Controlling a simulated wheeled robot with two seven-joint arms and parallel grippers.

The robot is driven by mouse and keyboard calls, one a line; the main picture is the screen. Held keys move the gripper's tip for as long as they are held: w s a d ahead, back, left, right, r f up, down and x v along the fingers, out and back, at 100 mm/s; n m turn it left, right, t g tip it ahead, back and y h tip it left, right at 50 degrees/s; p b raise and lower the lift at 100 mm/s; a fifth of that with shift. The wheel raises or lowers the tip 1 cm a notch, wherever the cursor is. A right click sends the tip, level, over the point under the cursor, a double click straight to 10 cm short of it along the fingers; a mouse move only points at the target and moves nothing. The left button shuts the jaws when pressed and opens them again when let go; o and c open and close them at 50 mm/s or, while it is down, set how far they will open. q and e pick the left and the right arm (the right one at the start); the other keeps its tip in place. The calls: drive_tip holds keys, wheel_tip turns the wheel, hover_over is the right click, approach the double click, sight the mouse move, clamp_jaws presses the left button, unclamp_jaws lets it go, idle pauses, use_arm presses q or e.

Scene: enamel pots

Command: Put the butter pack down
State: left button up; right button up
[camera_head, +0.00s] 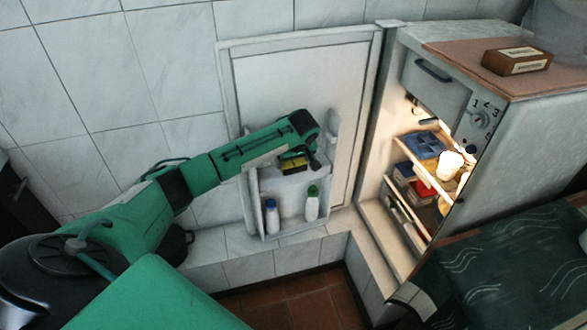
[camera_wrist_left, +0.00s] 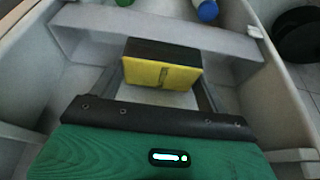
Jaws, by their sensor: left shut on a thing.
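The butter pack (camera_head: 293,164) is a small yellow block with a dark side, in front of the open fridge door. In the left wrist view the butter pack (camera_wrist_left: 162,72) sits between the dark fingers of my left gripper (camera_wrist_left: 157,88). The gripper is shut on it, in the upper part of the door's shelf unit (camera_head: 252,207). I cannot tell whether the pack touches a shelf. In the head view, my left arm's end partly hides the pack and the upper door shelf. My right gripper is not in view.
A blue-capped bottle (camera_head: 271,218) and a green-capped bottle (camera_head: 312,205) stand in the lower door shelf. The lit fridge at right holds a blue box (camera_head: 424,146) and other items. A wooden box (camera_head: 516,61) lies on top of the fridge. Tiled wall is behind the door.

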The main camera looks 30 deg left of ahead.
sight(294, 164)
use_arm(q)
wheel_tip(294, 164, down, 3)
drive_tip(key=shift+f, duration=0.2)
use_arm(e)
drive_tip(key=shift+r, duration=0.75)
use_arm(q)
drive_tip(key=o, duration=1.2)
drive_tip(key=shift+f, duration=0.1)
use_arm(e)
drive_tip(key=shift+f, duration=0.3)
